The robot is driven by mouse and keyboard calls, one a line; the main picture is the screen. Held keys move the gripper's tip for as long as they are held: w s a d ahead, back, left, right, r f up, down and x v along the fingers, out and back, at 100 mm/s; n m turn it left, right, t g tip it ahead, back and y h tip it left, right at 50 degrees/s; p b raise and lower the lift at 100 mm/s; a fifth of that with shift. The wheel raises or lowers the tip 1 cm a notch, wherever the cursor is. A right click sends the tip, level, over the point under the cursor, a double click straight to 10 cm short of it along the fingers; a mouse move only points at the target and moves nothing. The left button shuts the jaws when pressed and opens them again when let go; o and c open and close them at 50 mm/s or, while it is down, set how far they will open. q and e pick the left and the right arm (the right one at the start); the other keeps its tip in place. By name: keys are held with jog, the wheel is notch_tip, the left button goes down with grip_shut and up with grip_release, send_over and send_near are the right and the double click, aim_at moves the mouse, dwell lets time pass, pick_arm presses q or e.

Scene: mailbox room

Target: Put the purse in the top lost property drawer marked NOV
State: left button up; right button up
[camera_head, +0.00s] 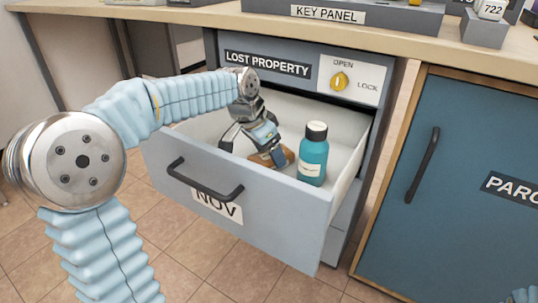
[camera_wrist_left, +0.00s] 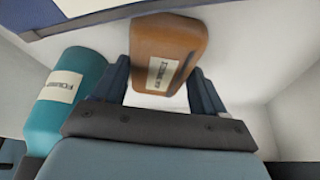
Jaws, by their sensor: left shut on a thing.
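The top lost property drawer (camera_head: 250,215) marked NOV is pulled open under the LOST PROPERTY sign. My left gripper (camera_head: 268,150) reaches down inside it and is shut on the brown purse (camera_head: 279,158). In the left wrist view the purse (camera_wrist_left: 168,50) sits between the two fingers (camera_wrist_left: 160,85) and carries a pale label. The purse is low in the drawer; whether it touches the drawer floor I cannot tell. My right gripper is not in view.
A teal bottle (camera_head: 313,156) with a black cap stands upright in the drawer, right of the purse. A lock panel (camera_head: 342,79) with a yellow knob is above the drawer. A blue parcel cabinet door (camera_head: 458,180) is at the right.

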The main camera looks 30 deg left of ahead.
pick_arm(q)
jog(key=shift+f, duration=0.2)
jog(key=o, duration=1.1)
jog(key=shift+r, duration=0.25)
jog(key=p+v, duration=0.3)
jog(key=v, duration=0.9)
